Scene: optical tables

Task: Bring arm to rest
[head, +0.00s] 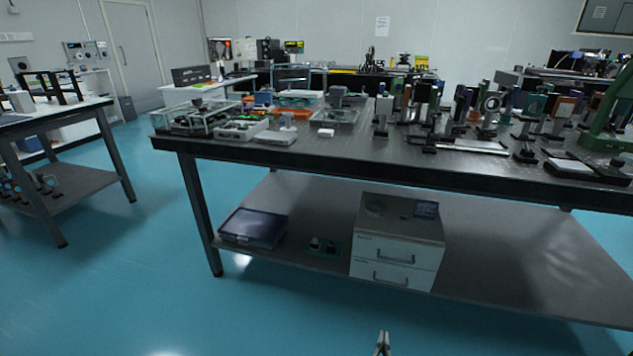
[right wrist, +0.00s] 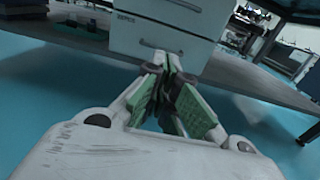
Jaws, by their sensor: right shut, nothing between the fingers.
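My right gripper (head: 382,343) shows at the bottom edge of the head view, low in front of the optical table and over the blue floor. In the right wrist view its green-padded fingers (right wrist: 172,95) are closed together with nothing between them. They point toward the white drawer cabinet (right wrist: 165,30) on the table's lower shelf, apart from it as far as I can tell. The rest of the right arm is outside the head view. My left gripper is not in view.
The black optical table (head: 330,152) carries many optics mounts and trays. Its lower shelf (head: 500,255) holds the drawer cabinet (head: 397,240) and a dark flat case (head: 253,227). Another table (head: 60,118) stands at left. Blue floor (head: 120,270) is clear between them.

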